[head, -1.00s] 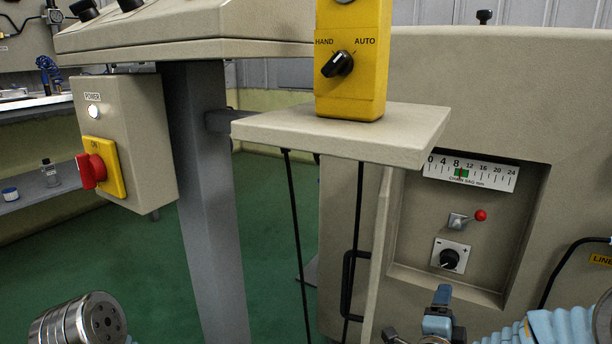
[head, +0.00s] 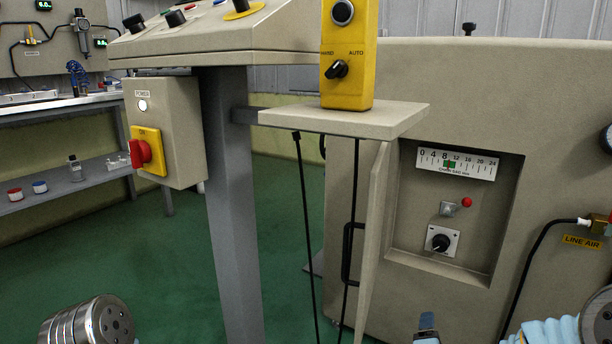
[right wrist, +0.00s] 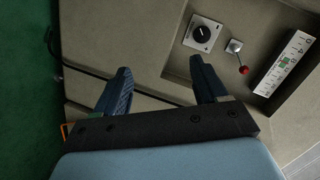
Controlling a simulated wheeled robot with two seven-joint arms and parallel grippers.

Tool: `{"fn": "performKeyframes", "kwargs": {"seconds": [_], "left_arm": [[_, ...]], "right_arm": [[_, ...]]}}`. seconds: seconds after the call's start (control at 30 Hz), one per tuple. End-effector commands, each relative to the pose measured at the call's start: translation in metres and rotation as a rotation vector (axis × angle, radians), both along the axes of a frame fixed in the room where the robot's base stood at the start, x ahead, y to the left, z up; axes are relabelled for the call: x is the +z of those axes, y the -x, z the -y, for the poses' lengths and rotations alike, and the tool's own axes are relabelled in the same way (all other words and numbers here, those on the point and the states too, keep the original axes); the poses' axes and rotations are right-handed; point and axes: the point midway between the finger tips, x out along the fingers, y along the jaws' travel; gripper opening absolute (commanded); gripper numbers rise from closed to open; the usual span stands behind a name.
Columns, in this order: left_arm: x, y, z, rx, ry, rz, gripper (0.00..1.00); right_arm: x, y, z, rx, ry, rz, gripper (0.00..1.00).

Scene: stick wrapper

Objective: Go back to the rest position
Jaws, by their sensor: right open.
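My right gripper (right wrist: 160,68) is open in the right wrist view, its two dark blue fingers apart with nothing between them. Beyond it are the beige machine's recessed panel with a black knob (right wrist: 202,34), a toggle switch with a red tip and a chain gauge scale (right wrist: 287,64). In the head view only a small blue part of the right gripper (head: 427,328) shows at the bottom edge, below the recess and clear of the knob plate. My left gripper is out of view.
A yellow HAND/AUTO box (head: 347,85) stands on a beige shelf (head: 385,119). A power box (head: 178,105) with a red switch hangs at the left by a grey post (head: 235,210). A workbench (head: 50,102) is at far left. Green floor (head: 180,260) lies open between.

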Motion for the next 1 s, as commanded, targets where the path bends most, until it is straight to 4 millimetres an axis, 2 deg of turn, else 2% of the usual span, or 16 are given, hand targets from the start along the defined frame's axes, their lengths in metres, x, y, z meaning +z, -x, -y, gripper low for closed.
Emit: {"fn": "performKeyframes", "kwargs": {"seconds": [0.23, 0.37, 0.47, 0.5, 0.6, 0.7, 0.8, 0.83, 1.0], "left_arm": [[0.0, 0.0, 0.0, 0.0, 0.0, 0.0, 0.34], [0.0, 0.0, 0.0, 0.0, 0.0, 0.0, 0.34], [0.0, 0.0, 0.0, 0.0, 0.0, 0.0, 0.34], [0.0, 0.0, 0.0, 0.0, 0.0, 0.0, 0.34], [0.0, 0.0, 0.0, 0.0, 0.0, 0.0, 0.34], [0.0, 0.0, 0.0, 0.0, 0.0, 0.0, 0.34], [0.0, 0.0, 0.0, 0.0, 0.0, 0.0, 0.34], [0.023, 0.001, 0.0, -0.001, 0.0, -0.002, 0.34], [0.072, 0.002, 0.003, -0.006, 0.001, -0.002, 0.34]], "right_arm": [[-0.079, 0.005, -0.04, 0.234, 0.041, -0.265, 0.72], [-0.135, 0.025, -0.07, 0.426, 0.074, -0.455, 0.72], [-0.186, 0.055, -0.097, 0.626, 0.106, -0.632, 0.72], [-0.205, 0.071, -0.108, 0.715, 0.118, -0.702, 0.72], [-0.245, 0.116, -0.129, 0.933, 0.145, -0.863, 0.72], [-0.274, 0.163, -0.143, 1.14, 0.163, -0.997, 0.72], [-0.295, 0.211, -0.151, 1.343, 0.171, -1.114, 0.72], [-0.269, 0.206, -0.151, 1.33, 0.176, -1.101, 0.72], [-0.219, 0.205, -0.153, 1.324, 0.176, -1.096, 0.72]]}}
